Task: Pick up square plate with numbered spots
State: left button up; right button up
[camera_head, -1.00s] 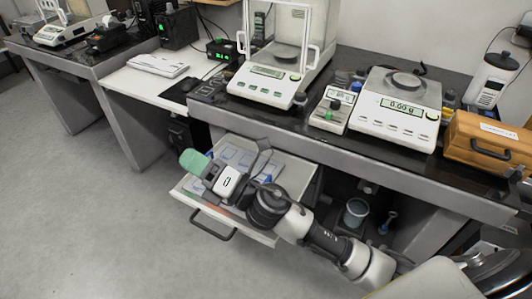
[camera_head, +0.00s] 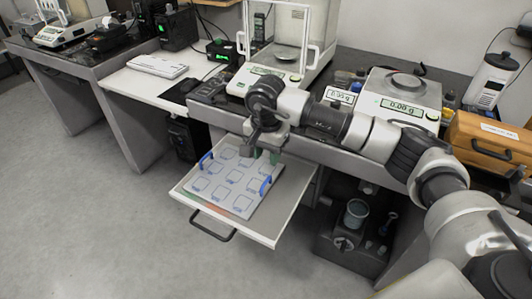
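The square plate (camera_head: 231,174) lies flat in an open drawer. It is pale, with rows of blue-outlined square spots; any numbers are too small to read. It has two blue handles, one on its left edge (camera_head: 205,160) and one on its right edge (camera_head: 266,186). My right gripper (camera_head: 263,153) points down above the back of the plate, near its rear right corner. It is empty and its fingers look apart, with green on the inner side. It hides part of the drawer's back. My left gripper is not in view.
The open white drawer (camera_head: 268,230) has a dark handle (camera_head: 212,229) at its front. The table edge and a balance (camera_head: 252,84) are close behind my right arm. A second balance (camera_head: 402,97) and an orange case (camera_head: 487,143) stand to the right. The floor left of the drawer is clear.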

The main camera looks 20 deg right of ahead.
aim_at(266, 181)
notch_tip(266, 181, down, 11)
jog(key=shift+r, duration=0.1)
dwell(0.6)
jog(key=shift+a, duration=0.1)
jog(key=shift+c, duration=0.3)
grip_shut()
